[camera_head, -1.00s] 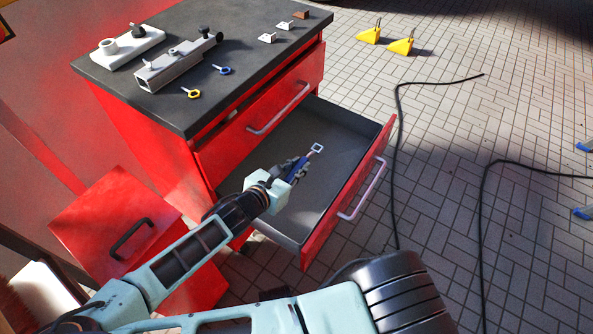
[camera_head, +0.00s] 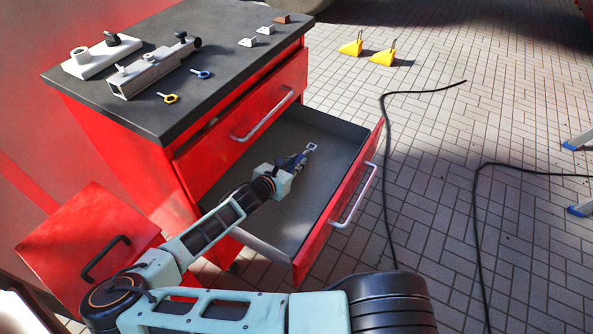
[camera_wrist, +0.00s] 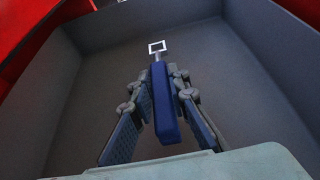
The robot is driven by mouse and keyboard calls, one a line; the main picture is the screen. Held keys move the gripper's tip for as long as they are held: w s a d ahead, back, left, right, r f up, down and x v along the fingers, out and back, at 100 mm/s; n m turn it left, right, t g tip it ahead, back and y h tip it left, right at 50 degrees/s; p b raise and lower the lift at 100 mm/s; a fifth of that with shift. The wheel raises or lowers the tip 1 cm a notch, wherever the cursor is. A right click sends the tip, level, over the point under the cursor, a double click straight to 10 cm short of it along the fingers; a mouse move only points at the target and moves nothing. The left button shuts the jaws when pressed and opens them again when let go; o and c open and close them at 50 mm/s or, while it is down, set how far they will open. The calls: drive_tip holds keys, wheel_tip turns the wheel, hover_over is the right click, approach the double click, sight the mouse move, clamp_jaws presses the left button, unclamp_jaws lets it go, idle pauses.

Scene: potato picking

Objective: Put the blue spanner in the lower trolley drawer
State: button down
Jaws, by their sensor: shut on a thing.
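In the wrist view my gripper (camera_wrist: 160,85) is shut on the blue spanner (camera_wrist: 164,108). The spanner has a blue handle and a pale square-ended head (camera_wrist: 157,46) that points away from my wrist. The spanner also shows in the head view (camera_head: 309,148), partly hidden by the fingers. It is over the grey drawer floor (camera_wrist: 100,75); I cannot tell whether it touches it. The drawer is otherwise empty where visible.
The upper drawer (camera_head: 240,125) is slightly open above. The trolley top (camera_head: 150,100) holds a grey clamp block (camera_head: 150,70), a white fixture (camera_head: 95,58) and small yellow and blue ring parts. A black cable (camera_head: 385,160) lies on the floor at the right.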

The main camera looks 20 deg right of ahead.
sight(297, 175)
drive_tip(key=shift+w+d+f+b, duration=0.15)
drive_tip(key=shift+f+b, duration=0.7)
drive_tip(key=shift+f, duration=0.9)
drive_tip(key=shift+f, duration=0.15)
drive_tip(key=c, duration=1.8)
unclamp_jaws()
drive_tip(key=shift+c, duration=0.2)
drive_tip(key=shift+r, duration=0.2)
drive_tip(key=p+v, duration=0.3)
drive_tip(key=v, duration=0.9)
